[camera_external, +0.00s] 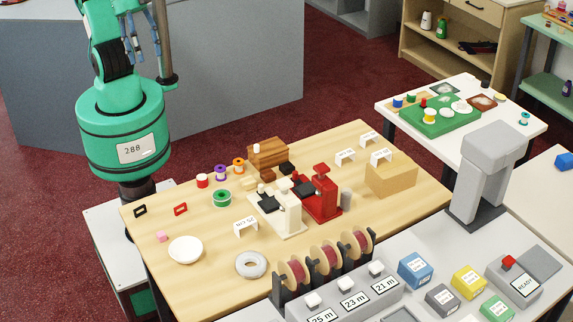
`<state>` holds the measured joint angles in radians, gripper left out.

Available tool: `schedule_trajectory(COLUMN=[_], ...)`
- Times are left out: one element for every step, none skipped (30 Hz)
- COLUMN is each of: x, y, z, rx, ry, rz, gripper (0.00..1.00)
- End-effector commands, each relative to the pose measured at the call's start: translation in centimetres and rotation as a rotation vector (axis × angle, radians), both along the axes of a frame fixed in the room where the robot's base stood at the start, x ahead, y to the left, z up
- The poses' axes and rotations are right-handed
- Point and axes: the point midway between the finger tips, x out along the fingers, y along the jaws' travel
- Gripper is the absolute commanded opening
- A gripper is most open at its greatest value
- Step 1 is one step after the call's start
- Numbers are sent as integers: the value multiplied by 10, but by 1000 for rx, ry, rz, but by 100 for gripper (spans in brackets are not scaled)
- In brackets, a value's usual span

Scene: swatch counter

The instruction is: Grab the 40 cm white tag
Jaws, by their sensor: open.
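Several small folded white tags stand on the wooden table. One tag (246,226) is in front of the cream machine, and its print looks turned around, so I cannot read its number surely. Three others are grouped at the back right: a left tag (345,157), a back tag (369,139) and a right tag (381,157). Their print is too small to read, so I cannot tell which is the 40 cm one. My green arm comes down at the upper left, behind the table's left end.
A cream machine (285,213) and a red machine (318,195) stand mid-table. A wooden block (390,178) is close to the right tag. Thread spools, a white bowl (185,250) and a grey ring (251,264) lie left and front. Ribbon reels (325,262) line the front edge.

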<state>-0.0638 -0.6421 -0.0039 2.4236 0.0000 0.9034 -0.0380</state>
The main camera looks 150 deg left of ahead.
Motion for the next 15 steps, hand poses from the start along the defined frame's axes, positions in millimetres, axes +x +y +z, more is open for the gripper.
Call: schedule_trajectory(x=[11,16,24,30,37,45,51,57,65,71,77,85,91,96,104], y=[7,11,16,21,25,31,36,41,48,53,58,66,71,77,85], z=[4,6,9,11,13,15,17,18,20,21,22,24,24,25,25], rx=[-4,-7,-11,-13,-17,-21,-25,-27,-31,-35,-39,-42,-45,-48,-53], ry=[10,14,20,25,29,36,40,45,51,54,60,64,70,73,79], rz=[26,40,60,76,91,111,126,141,162,178,193,212,228,243,264], gripper=[59,59,59,59,59,59,59,59,59,59,59,59,59,59,59])
